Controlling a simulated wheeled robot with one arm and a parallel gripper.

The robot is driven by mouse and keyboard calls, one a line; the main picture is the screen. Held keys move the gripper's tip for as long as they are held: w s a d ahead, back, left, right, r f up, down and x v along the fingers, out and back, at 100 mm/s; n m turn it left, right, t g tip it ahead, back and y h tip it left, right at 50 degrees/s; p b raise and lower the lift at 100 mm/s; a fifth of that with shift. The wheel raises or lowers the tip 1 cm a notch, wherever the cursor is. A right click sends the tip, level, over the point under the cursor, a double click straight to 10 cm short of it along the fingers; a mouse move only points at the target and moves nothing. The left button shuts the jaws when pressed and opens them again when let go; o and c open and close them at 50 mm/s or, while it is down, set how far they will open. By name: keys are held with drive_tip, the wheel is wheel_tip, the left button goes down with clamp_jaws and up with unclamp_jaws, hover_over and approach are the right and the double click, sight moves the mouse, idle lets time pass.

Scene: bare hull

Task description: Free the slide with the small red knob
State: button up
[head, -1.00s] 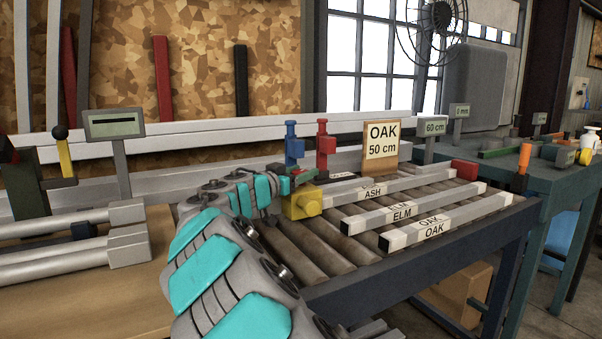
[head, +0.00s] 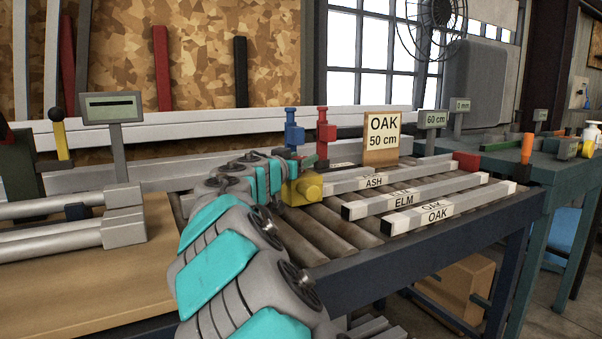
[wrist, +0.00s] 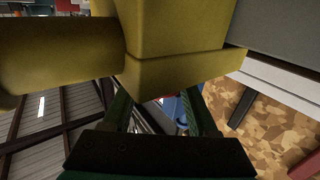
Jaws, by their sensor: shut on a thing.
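A yellow block with a round yellow knob (head: 309,189) sits at the near left end of the roller bench. A blue upright piece (head: 293,133) and a red upright piece (head: 326,131) stand just behind it. My gripper (head: 303,163) is at the top of the yellow block, close to the foot of the red piece. In the wrist view the yellow block (wrist: 175,70) covers my green fingertips (wrist: 160,95). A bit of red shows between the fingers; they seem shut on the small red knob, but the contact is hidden.
Labelled bars of ash (head: 385,177), elm (head: 420,195) and oak (head: 450,210) lie on the rollers to the right. An "OAK 50 cm" sign (head: 382,138) and a "60 cm" display (head: 433,119) stand behind. Metal tubes (head: 50,238) lie on the left table.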

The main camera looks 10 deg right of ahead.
drive_tip(key=n+t+y+b, duration=0.1)
drive_tip(key=b, duration=0.1)
drive_tip(key=n+t+y+b, duration=0.1)
drive_tip(key=y+b, duration=0.1)
drive_tip(key=shift+s+d+f, duration=0.1)
drive_tip(key=shift+f, duration=0.2)
drive_tip(key=n+y, duration=0.2)
drive_tip(key=shift+r+t+y+b, duration=0.2)
drive_tip(key=shift+t+y+b, duration=0.1)
drive_tip(key=shift+t, duration=0.1)
drive_tip(key=shift+r+n+y+p, duration=0.3)
drive_tip(key=shift+n+y, duration=0.2)
drive_tip(key=shift+y, duration=0.2)
drive_tip(key=n+y+p, duration=0.2)
drive_tip(key=y+p, duration=0.2)
drive_tip(key=p, duration=0.1)
drive_tip(key=shift+r+n+t, duration=0.1)
drive_tip(key=shift+n+t, duration=0.3)
drive_tip(key=shift+f+n+y+p, duration=0.2)
drive_tip(key=shift+n+y+p, duration=0.2)
drive_tip(key=shift+y+p, duration=0.55)
drive_tip(key=shift+f+y+p, duration=0.1)
drive_tip(key=shift+y+p, duration=0.15)
drive_tip(key=shift+p, duration=0.1)
drive_tip(key=o, duration=1.4)
